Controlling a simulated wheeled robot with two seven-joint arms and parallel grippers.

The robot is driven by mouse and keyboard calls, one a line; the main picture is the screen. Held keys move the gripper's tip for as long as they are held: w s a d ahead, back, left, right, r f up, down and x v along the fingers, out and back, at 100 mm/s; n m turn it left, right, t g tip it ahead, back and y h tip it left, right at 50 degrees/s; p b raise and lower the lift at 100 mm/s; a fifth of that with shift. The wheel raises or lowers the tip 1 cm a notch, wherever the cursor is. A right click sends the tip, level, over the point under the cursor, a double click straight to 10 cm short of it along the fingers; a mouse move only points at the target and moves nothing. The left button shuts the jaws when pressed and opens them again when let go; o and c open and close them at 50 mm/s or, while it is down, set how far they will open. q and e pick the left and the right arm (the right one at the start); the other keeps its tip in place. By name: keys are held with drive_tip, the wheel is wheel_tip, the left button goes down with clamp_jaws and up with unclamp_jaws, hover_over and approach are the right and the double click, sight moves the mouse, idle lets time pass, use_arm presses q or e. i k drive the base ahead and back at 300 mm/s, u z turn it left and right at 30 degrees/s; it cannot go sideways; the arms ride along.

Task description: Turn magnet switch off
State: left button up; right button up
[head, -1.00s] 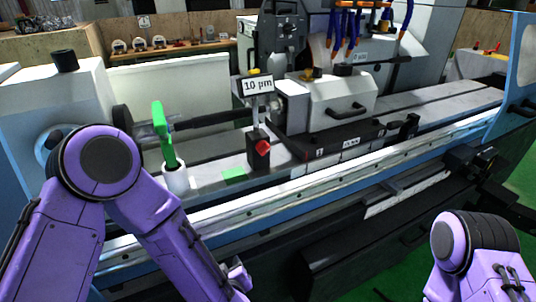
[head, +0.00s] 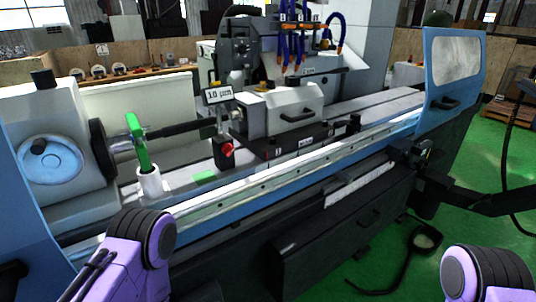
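The magnet switch is likely the red knob (head: 227,150) on the side of a small black block (head: 222,161). I cannot tell which position the knob is in. My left arm shows as a purple elbow at the lower left, and my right arm as a purple joint at the lower right. Neither gripper shows in the head view, and neither arm is near the knob.
A green-handled tool (head: 137,139) stands in a white cup (head: 150,184) left of the block. A green pad (head: 204,177) lies beside it. The blue-edged bed runs diagonally to a blue door (head: 452,68). Green floor (head: 488,150) lies open at the right.

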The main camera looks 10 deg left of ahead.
sight(227, 149)
drive_tip(key=z, duration=1.45)
drive_tip(key=i, duration=1.05)
drive_tip(key=u, duration=1.85)
